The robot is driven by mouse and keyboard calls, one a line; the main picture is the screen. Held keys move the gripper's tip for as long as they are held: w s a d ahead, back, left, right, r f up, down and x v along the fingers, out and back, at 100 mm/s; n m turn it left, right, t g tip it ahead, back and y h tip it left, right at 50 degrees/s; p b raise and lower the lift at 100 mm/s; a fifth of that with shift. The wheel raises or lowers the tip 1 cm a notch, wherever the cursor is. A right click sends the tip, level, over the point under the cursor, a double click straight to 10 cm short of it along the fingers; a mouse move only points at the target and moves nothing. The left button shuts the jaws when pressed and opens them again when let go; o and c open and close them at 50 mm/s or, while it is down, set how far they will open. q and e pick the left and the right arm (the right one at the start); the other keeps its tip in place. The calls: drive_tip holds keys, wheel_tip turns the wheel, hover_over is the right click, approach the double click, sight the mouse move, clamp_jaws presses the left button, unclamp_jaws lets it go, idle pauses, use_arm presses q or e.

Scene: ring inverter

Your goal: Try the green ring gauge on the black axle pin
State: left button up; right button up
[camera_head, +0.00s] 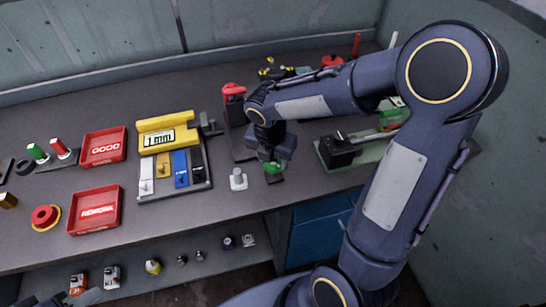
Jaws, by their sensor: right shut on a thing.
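My right gripper (272,162) points down near the front edge of the bench, right of its middle. It is shut on a small green piece, which looks like the green ring gauge (273,168). A small dark base (276,180) shows just under the green piece. I cannot tell whether they touch, and any black axle pin there is hidden by the gripper and the green piece. A light grey pin on a square foot (238,179) stands just left of the gripper. A blue-grey part at the bottom left edge may belong to my left arm; its jaws cannot be made out.
A yellow gauge stand marked "1 mm" (168,133) stands left of the gripper. Red trays marked GOOD (103,158) and REWORK (95,225) lie farther left. A black device on a green plate (342,150) stands at right. Several small parts sit on the lower shelf (215,272).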

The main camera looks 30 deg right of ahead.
drive_tip(key=shift+f+b, duration=0.3)
drive_tip(key=shift+f, duration=0.15)
idle(0.5)
drive_tip(key=shift+r, duration=0.15)
idle(0.8)
drive_tip(key=shift+r+p, duration=3.2)
drive_tip(key=shift+p, duration=0.1)
